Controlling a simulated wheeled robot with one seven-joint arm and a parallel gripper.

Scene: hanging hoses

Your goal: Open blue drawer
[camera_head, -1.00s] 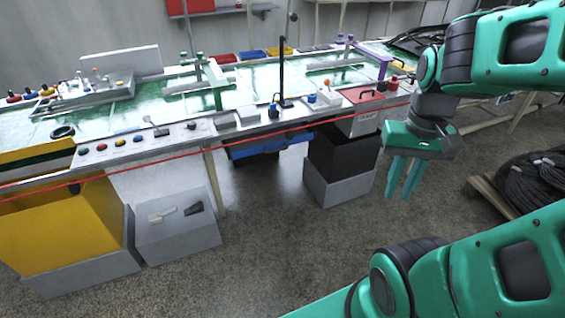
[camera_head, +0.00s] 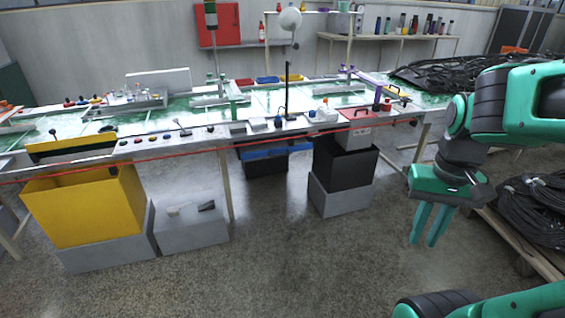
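The blue drawer (camera_head: 279,151) sits low under the workbench's tabletop, near the middle of the camera_head view. Only its narrow blue front shows, and it looks closed against the dark space under the bench. The table edge hides its top, and I cannot make out a handle. My gripper (camera_head: 424,244) hangs at the right of the view, fingers pointing down with a gap between them and nothing held. It is well to the right of the drawer and apart from it, in front of the bench.
The long workbench (camera_head: 180,140) has a red line along its front edge. A black box (camera_head: 343,166) on a grey block stands right of the drawer. A yellow bin (camera_head: 88,212) and a grey box (camera_head: 190,232) stand left. Coiled black hoses (camera_head: 530,208) lie on a pallet at right. The floor ahead is open.

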